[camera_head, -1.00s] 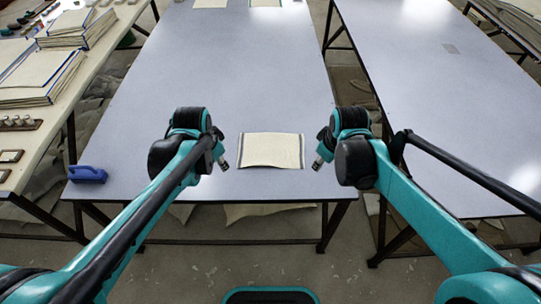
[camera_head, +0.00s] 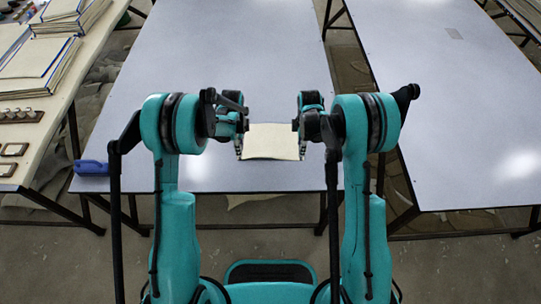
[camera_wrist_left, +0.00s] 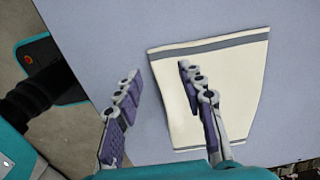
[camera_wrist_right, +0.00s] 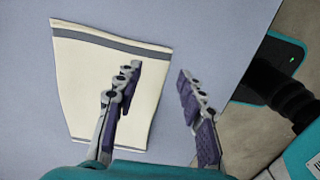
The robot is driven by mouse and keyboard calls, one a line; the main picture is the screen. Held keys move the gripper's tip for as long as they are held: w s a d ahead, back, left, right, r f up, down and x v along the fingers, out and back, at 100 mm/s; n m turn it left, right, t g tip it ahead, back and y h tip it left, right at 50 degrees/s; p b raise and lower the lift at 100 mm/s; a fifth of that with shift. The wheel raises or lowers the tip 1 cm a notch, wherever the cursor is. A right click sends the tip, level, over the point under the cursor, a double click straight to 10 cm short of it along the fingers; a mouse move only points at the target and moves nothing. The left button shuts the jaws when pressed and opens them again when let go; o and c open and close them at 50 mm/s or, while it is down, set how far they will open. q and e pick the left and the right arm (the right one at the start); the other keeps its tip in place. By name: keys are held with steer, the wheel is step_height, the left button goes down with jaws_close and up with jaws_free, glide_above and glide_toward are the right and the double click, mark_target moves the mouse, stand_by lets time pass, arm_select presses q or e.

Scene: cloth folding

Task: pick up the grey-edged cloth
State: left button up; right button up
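In the left wrist view the left gripper (camera_wrist_left: 158,73) is open, one finger over the cloth, the other over bare table. In the right wrist view the right gripper (camera_wrist_right: 158,73) is open and straddles the cloth's side likewise.
A blue object (camera_head: 92,167) sits at the table's front left corner. The middle table (camera_head: 240,60) is otherwise clear behind the cloth. A side table at left holds stacked blue-edged cloths (camera_head: 38,60). An empty table (camera_head: 450,110) stands at right, across a gap.

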arm_select(q)
step_height(320, 180, down, 4)
steer(key=shift+w, duration=0.1)
arm_select(e)
step_height(320, 180, down, 4)
steer(key=shift+w+f, duration=0.1)
arm_select(q)
steer(key=shift+f, duration=0.55)
arm_select(e)
steer(key=shift+f, duration=0.45)
arm_select(q)
steer(key=shift+f+b, duration=0.3)
arm_select(e)
steer(key=shift+f, duration=0.3)
arm_select(q)
steer(key=shift+r, duration=0.1)
arm_select(e)
steer(key=shift+r, duration=0.1)
arm_select(q)
jaws_close()
arm_select(e)
jaws_close()
arm_select(q)
steer(key=shift+f, duration=0.2)
